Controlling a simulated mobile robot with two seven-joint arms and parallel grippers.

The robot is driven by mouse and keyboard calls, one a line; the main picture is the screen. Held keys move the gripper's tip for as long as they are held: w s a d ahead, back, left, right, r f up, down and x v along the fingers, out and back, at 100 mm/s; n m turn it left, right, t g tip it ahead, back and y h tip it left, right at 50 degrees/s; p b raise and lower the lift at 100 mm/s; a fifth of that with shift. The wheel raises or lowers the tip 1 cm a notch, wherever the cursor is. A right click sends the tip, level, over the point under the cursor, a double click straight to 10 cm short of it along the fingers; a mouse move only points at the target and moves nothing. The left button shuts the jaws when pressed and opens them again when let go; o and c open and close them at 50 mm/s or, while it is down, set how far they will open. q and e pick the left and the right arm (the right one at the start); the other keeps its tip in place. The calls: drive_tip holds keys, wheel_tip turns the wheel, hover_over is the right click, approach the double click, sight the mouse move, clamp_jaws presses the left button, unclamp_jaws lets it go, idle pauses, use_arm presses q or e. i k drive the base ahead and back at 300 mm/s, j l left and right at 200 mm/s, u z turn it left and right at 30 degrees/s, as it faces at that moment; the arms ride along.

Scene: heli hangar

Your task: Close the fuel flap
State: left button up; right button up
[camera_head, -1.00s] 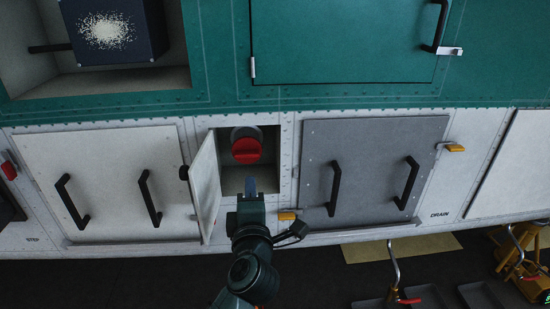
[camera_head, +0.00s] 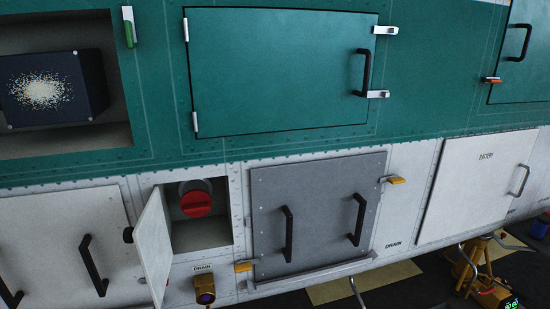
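The fuel flap (camera_head: 153,248) is a small pale panel that stands open, swung outward at the left side of a square recess (camera_head: 218,238) in the white lower hull. A black knob (camera_head: 128,235) shows at the flap's left side. Inside the recess is a red fuel cap (camera_head: 197,204) on a grey neck. Neither of my grippers is in view, and nothing touches the flap.
A grey panel (camera_head: 320,215) with two black handles is right of the recess. A yellow latch (camera_head: 243,267) and a brass drain fitting (camera_head: 205,289) sit below it. A white battery door (camera_head: 477,190) is farther right. The space before the flap looks clear.

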sight(150, 236)
drive_tip(key=j+u, duration=0.3)
drive_tip(key=j, duration=0.3)
drive_tip(key=j+u, duration=0.35)
drive_tip(key=j, duration=0.25)
drive_tip(key=j+z, duration=0.5)
drive_tip(key=z, duration=0.2)
drive_tip(key=j+z, duration=0.35)
drive_tip(key=k+j+z, duration=0.2)
drive_tip(key=i+j, duration=0.1)
drive_tip(key=j, duration=0.05)
